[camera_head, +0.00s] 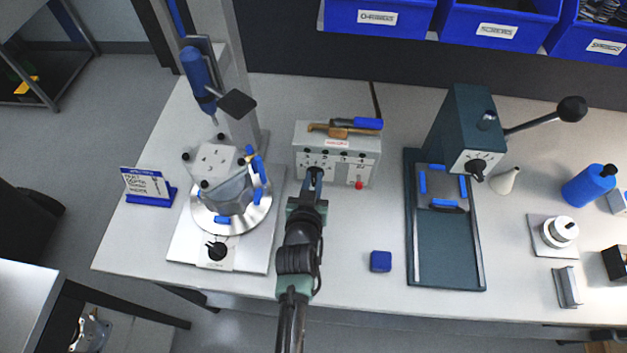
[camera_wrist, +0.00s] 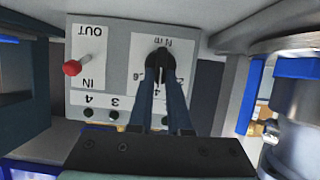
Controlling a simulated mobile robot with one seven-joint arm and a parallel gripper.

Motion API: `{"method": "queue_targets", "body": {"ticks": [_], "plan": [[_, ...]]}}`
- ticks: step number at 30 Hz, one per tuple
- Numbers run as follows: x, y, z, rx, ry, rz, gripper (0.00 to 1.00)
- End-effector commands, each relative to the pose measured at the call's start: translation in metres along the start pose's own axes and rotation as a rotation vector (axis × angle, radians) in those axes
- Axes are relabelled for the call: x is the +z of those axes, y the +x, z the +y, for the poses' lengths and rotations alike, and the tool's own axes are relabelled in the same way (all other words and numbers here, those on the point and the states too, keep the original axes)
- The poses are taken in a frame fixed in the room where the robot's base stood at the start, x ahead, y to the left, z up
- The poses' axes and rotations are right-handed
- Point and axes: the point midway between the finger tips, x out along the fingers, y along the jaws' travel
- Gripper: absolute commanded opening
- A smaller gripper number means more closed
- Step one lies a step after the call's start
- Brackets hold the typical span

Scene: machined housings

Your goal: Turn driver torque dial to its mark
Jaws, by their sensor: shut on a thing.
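The driver control box (camera_head: 338,143) is a light grey box at the back middle of the bench. Its front face fills the middle of the wrist view, upside down, with printed "N m", partly covered numbers, and a red knob (camera_wrist: 72,67) between "IN" and "OUT". The black torque dial (camera_wrist: 161,56) sits on that face and is mostly covered by my fingers. My gripper (camera_head: 315,174) reaches the box front, its two dark fingers (camera_wrist: 160,72) shut on the dial. The dial's pointer and its mark cannot be made out.
A fixture with a round turntable (camera_head: 235,222) and a hanging blue driver (camera_head: 197,75) stand left of the box. A blue block (camera_head: 381,261) lies on clear bench to the right. A dark green press (camera_head: 455,135) stands farther right. A tool with a blue handle (camera_head: 368,123) lies on the box.

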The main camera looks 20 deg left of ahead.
Motion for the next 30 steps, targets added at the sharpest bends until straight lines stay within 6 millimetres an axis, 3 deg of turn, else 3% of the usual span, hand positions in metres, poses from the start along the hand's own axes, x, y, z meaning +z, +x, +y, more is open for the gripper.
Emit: {"method": "queue_targets", "body": {"ticks": [8, 30], "plan": [[0.006, 0.004, -0.004, 0.055, -0.131, 0.008, 0.00], [0.008, 0.005, -0.015, 0.309, -0.738, 0.005, 0.00]]}}
